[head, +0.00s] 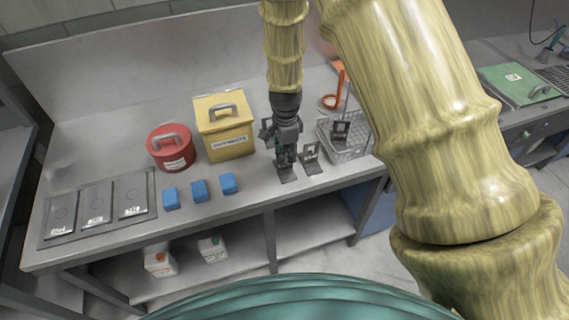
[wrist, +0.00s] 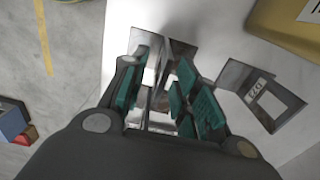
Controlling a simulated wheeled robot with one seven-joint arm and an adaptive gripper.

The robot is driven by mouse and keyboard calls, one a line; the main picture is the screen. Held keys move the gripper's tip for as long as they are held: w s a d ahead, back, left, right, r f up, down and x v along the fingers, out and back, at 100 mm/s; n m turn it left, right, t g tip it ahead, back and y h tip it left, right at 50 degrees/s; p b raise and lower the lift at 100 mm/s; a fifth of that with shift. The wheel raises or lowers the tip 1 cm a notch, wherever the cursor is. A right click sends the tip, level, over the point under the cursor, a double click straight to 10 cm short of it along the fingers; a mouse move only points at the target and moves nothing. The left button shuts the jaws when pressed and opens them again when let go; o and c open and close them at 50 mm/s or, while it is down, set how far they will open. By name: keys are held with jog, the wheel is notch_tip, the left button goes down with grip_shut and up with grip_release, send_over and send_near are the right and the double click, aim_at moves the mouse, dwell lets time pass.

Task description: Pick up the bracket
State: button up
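A grey metal bracket stands on the bench near its front edge, and its foot (head: 288,174) shows below my gripper (head: 286,152). In the wrist view the bracket (wrist: 178,50) lies between the teal-padded fingers of my gripper (wrist: 160,98). The fingers are apart on either side of it, and whether a pad touches it is unclear. The fingers hide part of the bracket. A second bracket (head: 310,156) with a square opening stands just to the right; it also shows in the wrist view (wrist: 262,94), with a number label. A third bracket (head: 341,132) is in the wire basket.
The wire basket (head: 358,150) stands to the right of my gripper. A yellow box (head: 225,131), a red round container (head: 171,150) and several blue blocks (head: 199,190) stand to the left. A dark panel (head: 75,207) with labelled plates lies at the far left.

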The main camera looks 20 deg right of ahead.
jog(key=shift+f+p, duration=0.65)
jog(key=shift+f, duration=1)
jog(key=shift+a, duration=0.1)
grip_shut()
